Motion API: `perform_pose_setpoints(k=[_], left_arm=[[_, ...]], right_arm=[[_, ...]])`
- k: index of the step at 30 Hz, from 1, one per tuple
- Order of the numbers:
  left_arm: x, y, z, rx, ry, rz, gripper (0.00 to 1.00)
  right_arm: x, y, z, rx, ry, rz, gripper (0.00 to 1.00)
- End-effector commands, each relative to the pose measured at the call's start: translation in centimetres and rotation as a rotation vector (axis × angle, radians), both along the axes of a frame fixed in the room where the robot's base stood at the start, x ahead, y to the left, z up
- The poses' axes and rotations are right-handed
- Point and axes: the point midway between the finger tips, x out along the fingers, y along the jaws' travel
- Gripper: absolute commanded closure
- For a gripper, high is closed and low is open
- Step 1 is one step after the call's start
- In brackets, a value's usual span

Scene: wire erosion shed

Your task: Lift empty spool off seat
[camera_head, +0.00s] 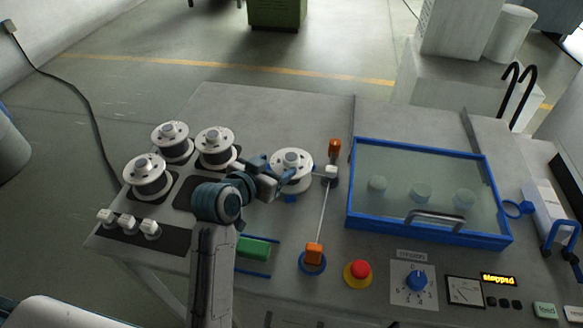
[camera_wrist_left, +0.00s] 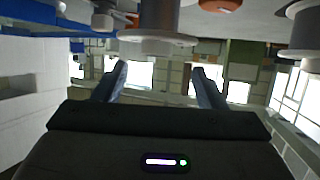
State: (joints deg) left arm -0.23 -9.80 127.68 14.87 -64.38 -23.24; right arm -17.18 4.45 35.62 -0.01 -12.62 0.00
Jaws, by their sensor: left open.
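The empty spool (camera_head: 291,158) is white and bare, upright on its seat near the middle of the table. Its seat is mostly hidden beneath it; a bit of blue shows at its lower edge. My left gripper (camera_head: 276,176) is open just left of the spool, its fingers toward it. In the left wrist view the spool (camera_wrist_left: 158,38) appears at top centre, beyond and between the open fingertips (camera_wrist_left: 162,72). Nothing is held. I cannot tell whether a finger touches the spool. My right gripper is not in view.
Three dark-wound spools (camera_head: 170,140) stand to the left on dark pads. A blue-framed tank (camera_head: 430,240) lies further right. A red button (camera_head: 359,270) is in front. The table behind is clear.

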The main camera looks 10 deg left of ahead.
Motion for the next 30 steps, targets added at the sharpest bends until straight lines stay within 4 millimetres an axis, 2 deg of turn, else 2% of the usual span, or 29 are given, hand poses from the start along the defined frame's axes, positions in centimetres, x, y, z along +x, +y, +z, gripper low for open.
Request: perform_pose_setpoints(k=[5, 10, 15, 24, 30], left_arm=[[1.1, -0.5, -0.2, 0.0, 0.0, 0.0, 0.35], [3.1, -1.6, -0.8, -0.001, 0.002, -0.001, 0.35], [4.7, -2.1, -1.7, 0.0, 0.0, 0.0, 0.35], [5.0, -2.2, -2.1, 0.001, 0.0, 0.001, 0.35], [5.0, -2.2, -2.1, 0.0, 0.0, 0.001, 0.74]], right_arm=[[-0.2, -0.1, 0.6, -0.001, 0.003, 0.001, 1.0], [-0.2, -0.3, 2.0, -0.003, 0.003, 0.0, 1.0], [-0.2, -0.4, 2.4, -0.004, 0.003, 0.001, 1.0], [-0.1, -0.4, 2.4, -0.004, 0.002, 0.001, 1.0], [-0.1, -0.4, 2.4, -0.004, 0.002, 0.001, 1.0]])
